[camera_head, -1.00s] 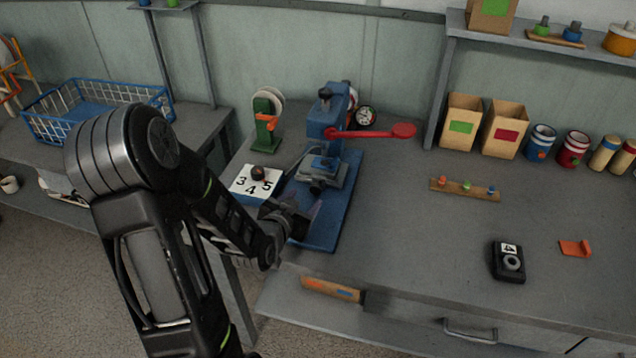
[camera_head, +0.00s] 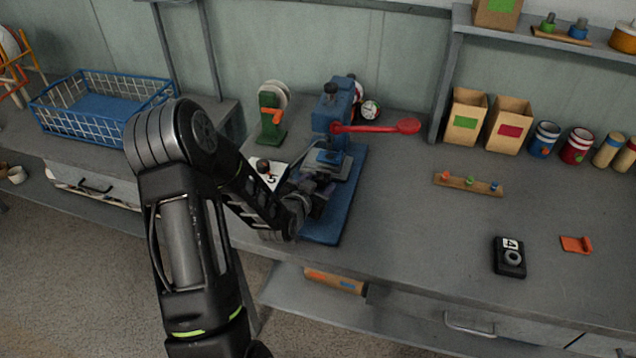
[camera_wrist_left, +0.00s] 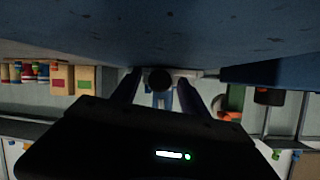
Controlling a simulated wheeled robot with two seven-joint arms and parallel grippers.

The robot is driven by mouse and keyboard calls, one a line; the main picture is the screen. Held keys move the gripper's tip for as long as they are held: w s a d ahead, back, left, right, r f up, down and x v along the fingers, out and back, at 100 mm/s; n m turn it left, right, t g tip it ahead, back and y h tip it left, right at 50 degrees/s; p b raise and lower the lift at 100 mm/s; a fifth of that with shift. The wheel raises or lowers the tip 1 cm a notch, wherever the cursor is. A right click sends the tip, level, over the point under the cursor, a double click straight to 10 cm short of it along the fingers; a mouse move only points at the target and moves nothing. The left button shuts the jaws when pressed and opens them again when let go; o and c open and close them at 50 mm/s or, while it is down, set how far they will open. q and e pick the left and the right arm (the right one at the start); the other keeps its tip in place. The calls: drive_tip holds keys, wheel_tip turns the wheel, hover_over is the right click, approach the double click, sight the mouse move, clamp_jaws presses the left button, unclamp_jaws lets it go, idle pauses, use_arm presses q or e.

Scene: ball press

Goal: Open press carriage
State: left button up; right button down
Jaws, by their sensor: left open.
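The blue press (camera_head: 328,115) stands on a blue base plate (camera_head: 335,215) on the bench, its red lever (camera_head: 375,127) pointing right. Its carriage (camera_head: 330,162), a grey block with a blue top, sits low on the press front. My left gripper (camera_head: 314,196) is open just in front of the carriage and partly hidden by my own wrist. In the left wrist view, the gripper (camera_wrist_left: 160,92) has its two fingers either side of a dark round knob (camera_wrist_left: 160,79), with a gap visible. I cannot tell whether they touch it. My right gripper is not in view.
A peg board (camera_head: 467,184) and a black device (camera_head: 509,257) lie right. The bench between is clear.

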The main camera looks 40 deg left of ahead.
use_arm(q)
drive_tip(key=shift+c, duration=0.4)
clamp_jaws()
idle(1.0)
